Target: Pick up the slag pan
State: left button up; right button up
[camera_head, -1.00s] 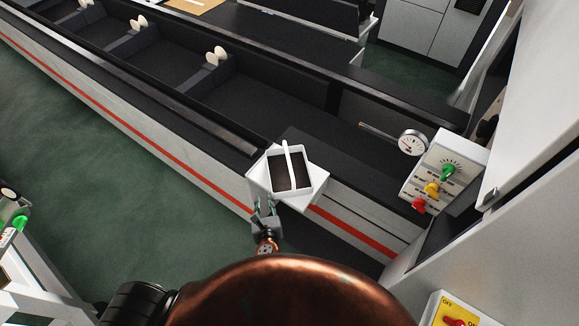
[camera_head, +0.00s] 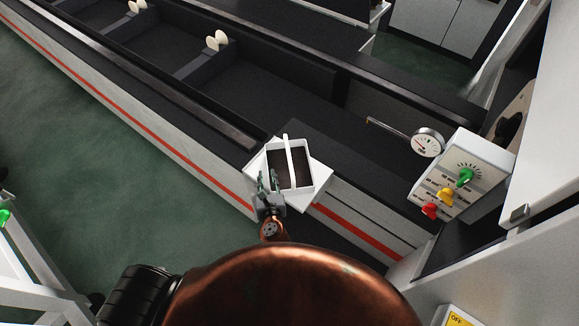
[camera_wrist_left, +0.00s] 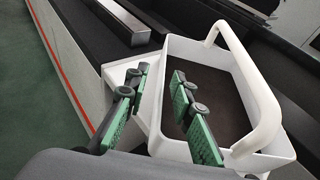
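The slag pan (camera_head: 305,184) is a white rectangular pan with a dark inside and a white arched handle across its top. It sits upright on a white stand. It also shows in the left wrist view (camera_wrist_left: 168,137). My left gripper (camera_head: 268,182) is at the pan's near left side. In the left wrist view the left gripper (camera_wrist_left: 159,76) is open, with one green-padded finger outside the pan's left wall and the other over its inside. Whether a finger touches the wall is unclear. My right gripper is not in view.
The white stand (camera_head: 319,173) projects from a long dark-topped bench with a red stripe (camera_head: 180,155). A gauge (camera_head: 427,142) and a control box with coloured knobs (camera_head: 462,174) stand to the right. Green floor (camera_head: 80,140) is clear on the left.

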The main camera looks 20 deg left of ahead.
pick_arm(q)
jog(key=x, duration=0.4)
jog(key=shift+w+d+f, duration=0.1)
jog(key=shift+d+f, duration=0.05)
jog(key=shift+d, duration=0.1)
jog(key=shift+c, duration=0.2)
grip_shut()
dwell(0.3)
